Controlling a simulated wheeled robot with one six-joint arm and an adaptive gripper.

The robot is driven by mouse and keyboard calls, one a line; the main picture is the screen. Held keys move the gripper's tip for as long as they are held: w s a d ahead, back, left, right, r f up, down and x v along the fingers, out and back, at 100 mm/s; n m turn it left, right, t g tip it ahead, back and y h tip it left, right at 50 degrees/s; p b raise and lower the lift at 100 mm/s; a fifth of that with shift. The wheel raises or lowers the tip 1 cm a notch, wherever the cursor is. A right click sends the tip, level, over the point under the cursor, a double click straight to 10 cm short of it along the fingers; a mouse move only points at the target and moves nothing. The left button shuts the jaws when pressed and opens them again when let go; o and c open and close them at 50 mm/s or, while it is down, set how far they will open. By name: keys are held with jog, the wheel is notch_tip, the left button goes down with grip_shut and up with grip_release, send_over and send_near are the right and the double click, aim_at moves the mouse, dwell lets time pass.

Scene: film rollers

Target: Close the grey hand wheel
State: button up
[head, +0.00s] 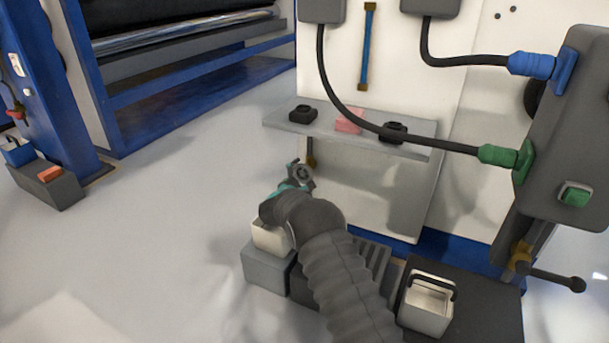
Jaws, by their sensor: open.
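A small grey ring-shaped part with a round middle (302,174) shows just beyond the end of my arm, below the shelf. It looks like the grey hand wheel, with a short brass-coloured piece (310,151) above it. My gripper (289,187), dark with teal parts, is open at the near left side of this ring. My own arm covers much of the gripper. I cannot tell whether the fingers touch the wheel or are around it.
A grey shelf (285,123) with dark blocks and a pink block juts out above the gripper. Cables run to a grey box (570,130) at right. A black-handled lever (555,279) sits below it. A white bin (427,305) stands at front right.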

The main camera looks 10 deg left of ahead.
jog(key=v, duration=0.7)
jog(key=shift+s, duration=0.15)
jog(key=shift+a, duration=0.1)
